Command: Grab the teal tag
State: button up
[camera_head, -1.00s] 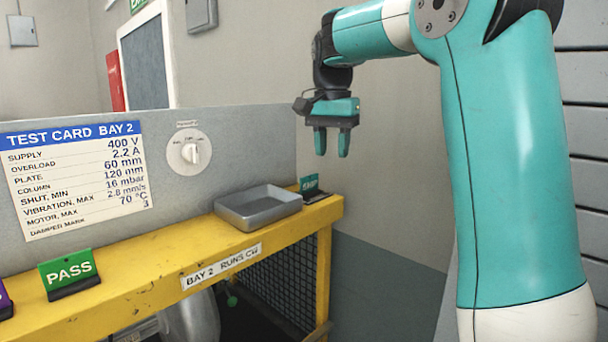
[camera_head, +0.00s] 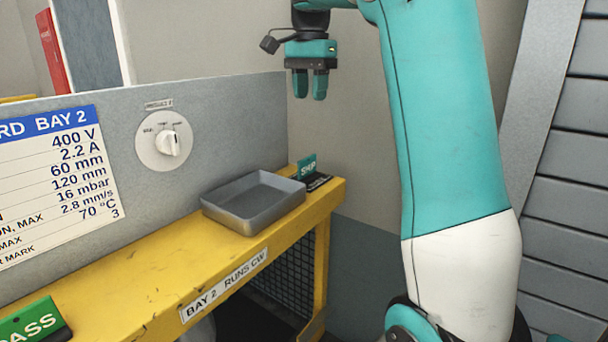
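The teal tag (camera_head: 307,167), lettered "SHIP", stands upright in a dark holder (camera_head: 318,182) at the right end of the yellow bench. It is just right of and behind the grey tray. My gripper (camera_head: 310,96) hangs in the air above the tag, fingers pointing down. A gap shows between its two teal fingers, and nothing is between them. The tag is in plain view, clear of the gripper.
The grey tray (camera_head: 225,208) looks empty and sits on the yellow bench (camera_head: 140,280). A green PASS tag (camera_head: 32,324) stands at the lower left. A grey panel (camera_head: 235,130) with a dial (camera_head: 165,142) and test card (camera_head: 60,185) rises behind the bench.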

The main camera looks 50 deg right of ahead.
aim_at(308, 157)
jog(key=f+b, duration=0.6)
jog(key=f, duration=0.1)
jog(key=f+b, duration=0.3)
jog(key=shift+w+a+f, duration=0.15)
jog(key=shift+a+f, duration=0.1)
jog(key=shift+a, duration=0.1)
notch_tip(308, 157, down, 6)
jog(key=b, duration=0.6)
jog(key=shift+s+r, duration=0.15)
jog(key=shift+s, duration=0.05)
jog(key=shift+a, duration=0.1)
grip_shut()
